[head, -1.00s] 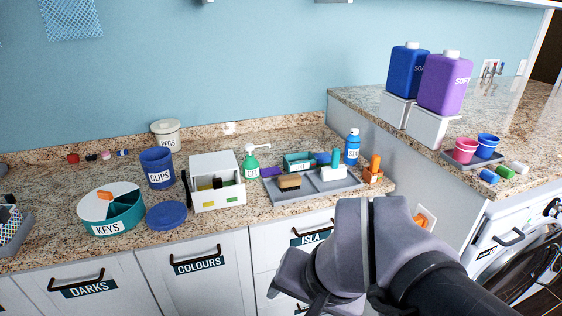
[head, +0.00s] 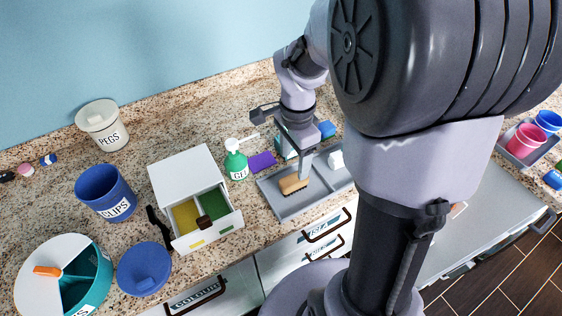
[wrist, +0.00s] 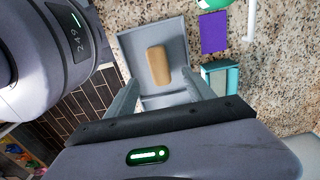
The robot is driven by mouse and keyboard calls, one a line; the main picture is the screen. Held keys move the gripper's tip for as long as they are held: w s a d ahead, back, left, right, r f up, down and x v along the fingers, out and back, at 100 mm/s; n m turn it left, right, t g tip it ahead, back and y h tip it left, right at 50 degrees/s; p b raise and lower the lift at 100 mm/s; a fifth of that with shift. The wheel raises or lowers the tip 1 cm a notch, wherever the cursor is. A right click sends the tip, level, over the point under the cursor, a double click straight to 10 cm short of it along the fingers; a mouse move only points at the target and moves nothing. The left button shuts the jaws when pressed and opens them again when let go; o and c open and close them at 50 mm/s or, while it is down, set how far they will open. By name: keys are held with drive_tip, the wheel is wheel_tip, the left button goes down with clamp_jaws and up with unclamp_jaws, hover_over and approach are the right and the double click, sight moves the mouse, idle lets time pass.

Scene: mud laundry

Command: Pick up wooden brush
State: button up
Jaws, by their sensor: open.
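The wooden brush (head: 293,184) lies in the left part of a grey tray on the counter, its tan back facing up. In the wrist view the brush (wrist: 159,66) lies just ahead of my open fingers, in one tray compartment. My gripper (wrist: 160,92) is open and empty, with one finger on each side of the brush's line. In the head view my gripper (head: 306,163) hangs above the tray beside the brush, partly hidden by my own arm. I cannot tell its exact height above the brush.
A white drawer box (head: 187,167) is to the left.

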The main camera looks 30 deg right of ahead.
sight(294, 179)
wheel_tip(294, 179, down, 4)
drive_tip(key=shift+w+b, duration=0.15)
drive_tip(key=shift+b, duration=0.35)
drive_tip(key=f+b, duration=0.1)
drive_tip(key=f, duration=0.1)
drive_tip(key=f+b, duration=0.2)
drive_tip(key=f, duration=0.1)
drive_tip(key=shift+s+f, duration=0.25)
drive_tip(key=shift+f, duration=0.1)
drive_tip(key=shift+r, duration=0.15)
clamp_jaws()
